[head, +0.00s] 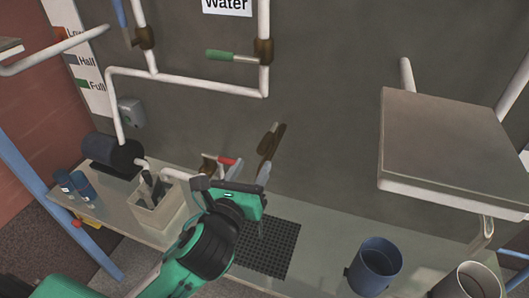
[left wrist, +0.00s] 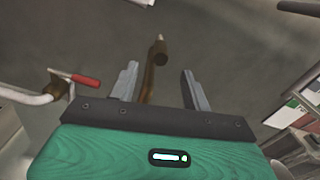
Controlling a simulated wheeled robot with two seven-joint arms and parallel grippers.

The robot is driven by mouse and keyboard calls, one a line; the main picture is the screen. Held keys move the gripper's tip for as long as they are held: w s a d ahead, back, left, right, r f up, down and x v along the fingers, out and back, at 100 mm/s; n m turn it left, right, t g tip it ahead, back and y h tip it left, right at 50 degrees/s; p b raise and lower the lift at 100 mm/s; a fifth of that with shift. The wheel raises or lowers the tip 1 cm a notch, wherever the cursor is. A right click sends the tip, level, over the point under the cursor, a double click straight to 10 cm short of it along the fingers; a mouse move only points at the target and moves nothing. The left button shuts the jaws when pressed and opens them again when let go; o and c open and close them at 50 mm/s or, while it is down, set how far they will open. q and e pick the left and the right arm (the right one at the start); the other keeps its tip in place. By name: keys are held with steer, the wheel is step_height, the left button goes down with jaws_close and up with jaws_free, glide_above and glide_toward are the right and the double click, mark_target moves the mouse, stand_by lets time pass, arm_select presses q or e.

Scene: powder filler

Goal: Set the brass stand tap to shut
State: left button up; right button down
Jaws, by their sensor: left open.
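A brown-brass upright piece (head: 270,141), which looks like the brass stand tap, rises in front of the grey wall. In the left wrist view the brass piece (left wrist: 155,58) stands between my two grey fingers, with a gap on each side. My left gripper (head: 249,173) is open around or just short of it; the exact depth is unclear. The lower part of the brass piece is hidden by my gripper. A red-handled lever (head: 227,160) on a brass fitting sits just left of it, and also shows in the left wrist view (left wrist: 85,80). My right gripper is out of view.
A black grate (head: 268,249) lies in the bench below. A blue-grey bucket (head: 374,265) and a pale bucket (head: 466,283) stand to the right. A box-like tray (head: 155,213) is on the left. A green-handled valve (head: 232,55) is on the pipes above. A grey shelf (head: 450,145) juts out at right.

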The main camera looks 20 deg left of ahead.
mark_target(260, 153)
arm_select(q)
steer(key=w+p, duration=0.2)
steer(key=w, duration=0.6)
steer(key=shift+d, duration=0.15)
steer(key=shift+w, duration=0.4)
jaws_close()
